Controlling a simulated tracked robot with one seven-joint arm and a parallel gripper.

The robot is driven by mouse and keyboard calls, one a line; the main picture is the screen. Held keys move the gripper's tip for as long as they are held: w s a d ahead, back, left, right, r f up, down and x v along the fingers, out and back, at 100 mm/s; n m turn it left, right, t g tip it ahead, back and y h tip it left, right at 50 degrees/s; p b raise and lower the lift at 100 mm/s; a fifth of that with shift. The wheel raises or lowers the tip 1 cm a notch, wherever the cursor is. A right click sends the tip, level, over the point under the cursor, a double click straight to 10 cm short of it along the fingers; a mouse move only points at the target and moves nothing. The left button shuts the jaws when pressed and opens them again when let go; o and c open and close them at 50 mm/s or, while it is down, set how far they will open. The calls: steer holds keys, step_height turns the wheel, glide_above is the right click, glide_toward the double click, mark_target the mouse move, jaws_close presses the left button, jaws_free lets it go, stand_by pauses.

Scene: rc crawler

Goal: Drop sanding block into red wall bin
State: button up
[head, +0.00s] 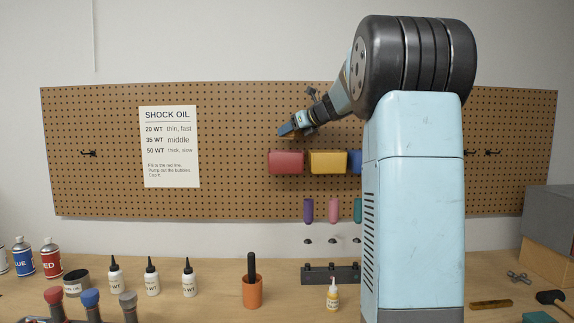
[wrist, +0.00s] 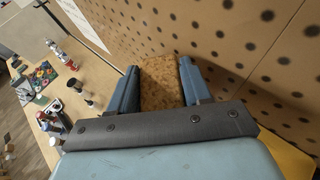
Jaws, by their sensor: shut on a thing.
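The sanding block (wrist: 160,82) is a speckled brown, cork-like block between the two blue fingers of my gripper (wrist: 160,88) in the wrist view. My gripper is shut on it, with a finger on each side. In the head view my gripper (head: 286,130) is in front of the pegboard, a little above the red wall bin (head: 286,162). The block is too small to make out there. I cannot tell the gap between gripper and bin in depth. The red bin does not show in the wrist view.
A yellow bin (head: 328,162) hangs right of the red one, and a blue bin (head: 355,161) is partly hidden by my arm. The pegboard (head: 235,180) is close behind my gripper.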

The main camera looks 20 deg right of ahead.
steer(key=o, duration=1.1)
steer(key=v, duration=1.3)
steer(key=shift+s+d, duration=0.2)
steer(key=shift+s, duration=0.15)
steer(key=s+a+f+n+g+h, duration=0.1)
steer(key=s+a+f+n+g, duration=0.1)
steer(key=s+a+f+n, duration=0.6)
steer(key=s+a+f+n+g, duration=0.3)
steer(key=s+a+f+n, duration=0.3)
steer(key=a, duration=0.4)
steer(key=s+a+f+n+h, duration=0.1)
steer(key=s+f+n, duration=0.3)
steer(key=s+n, duration=0.2)
steer(key=s+a+f+n+g+h, duration=0.1)
steer(key=s+f+n, duration=0.4)
steer(key=s+a+f+n+h, duration=0.1)
steer(key=s+f+n+h, duration=0.1)
steer(key=s+f+n, duration=0.2)
steer(key=shift+s+a+f+n+g, duration=0.1)
steer(key=shift+s+f+n+g, duration=0.1)
steer(key=shift+s+n, duration=0.45)
steer(key=shift+s+a+f+n+g, duration=0.15)
steer(key=shift+s+f+n+g, duration=0.05)
steer(key=shift+s+n, duration=0.45)
